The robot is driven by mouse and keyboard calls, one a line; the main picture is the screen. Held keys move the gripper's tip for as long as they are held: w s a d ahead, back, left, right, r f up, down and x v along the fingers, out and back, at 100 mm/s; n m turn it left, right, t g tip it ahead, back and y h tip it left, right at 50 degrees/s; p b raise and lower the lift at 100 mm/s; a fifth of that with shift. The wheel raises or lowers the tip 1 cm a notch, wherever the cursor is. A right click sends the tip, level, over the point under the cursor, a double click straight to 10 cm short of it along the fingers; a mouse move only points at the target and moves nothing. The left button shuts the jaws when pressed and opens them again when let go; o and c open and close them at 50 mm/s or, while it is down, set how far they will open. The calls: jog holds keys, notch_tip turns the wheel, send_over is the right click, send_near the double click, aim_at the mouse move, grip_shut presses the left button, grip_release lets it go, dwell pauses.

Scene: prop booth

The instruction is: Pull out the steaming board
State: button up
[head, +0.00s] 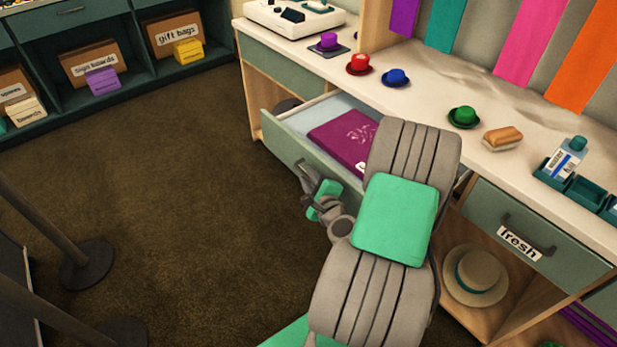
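A drawer (290,157) with a green-grey front stands pulled out of the counter. A flat purple item (342,136) with pale markings lies inside it, partly hidden by my arm; I cannot tell for sure whether it is the steaming board. No other board-like pull-out shows clearly. My gripper (308,179) is at the drawer's front, right by its handle. The fingers are small and partly hidden, so I cannot tell whether they are closed on the handle.
The white countertop (430,92) holds small coloured hats, a brush-like block (502,138) and a bottle (567,158) in a teal caddy. A drawer labelled "fresh" (535,225) is shut at right. Dark stanchion bases (88,266) stand at left. The brown floor between is clear.

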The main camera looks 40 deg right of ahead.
jog(key=v, duration=0.8)
jog(key=shift+w, duration=0.1)
